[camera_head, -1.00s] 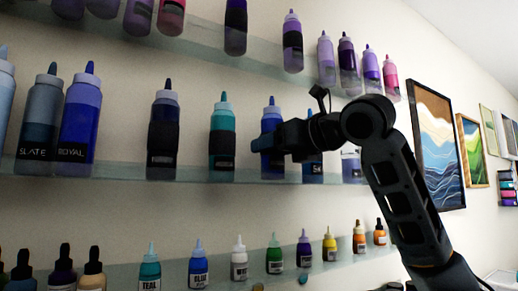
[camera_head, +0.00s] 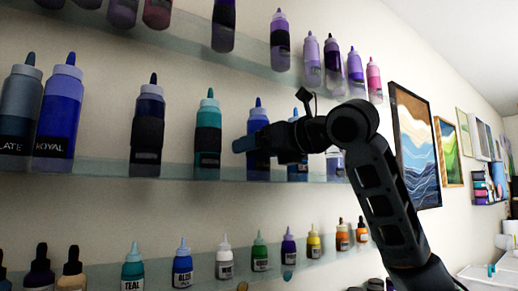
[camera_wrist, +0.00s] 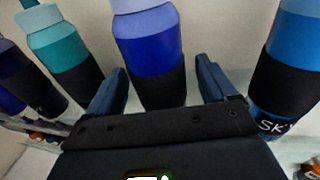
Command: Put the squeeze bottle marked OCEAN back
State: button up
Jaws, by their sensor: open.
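A blue squeeze bottle (camera_head: 257,122) with a dark band stands upright on the middle glass shelf. My gripper (camera_head: 243,144) is at its band in the head view, covering part of it. In the wrist view the blue bottle (camera_wrist: 150,45) stands between my two open fingers (camera_wrist: 160,85), with gaps showing at both sides. Its label is hidden, so I cannot read whether it says OCEAN.
A teal bottle (camera_head: 208,118) stands to its left and a lighter blue bottle (camera_wrist: 290,60), its label starting "SK", close to its right. More bottles fill the upper shelf (camera_head: 180,20). Small dropper bottles line the lower shelf (camera_head: 210,262). Framed pictures (camera_head: 414,145) hang at right.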

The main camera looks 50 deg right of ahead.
jog(key=shift+r, duration=0.1)
jog(key=shift+r+p, duration=0.2)
jog(key=shift+p, duration=0.1)
jog(key=s+b, duration=0.4)
jog(key=s, duration=0.8)
jog(key=shift+a+r, duration=0.3)
jog(key=shift+a, duration=0.15)
dwell(0.4)
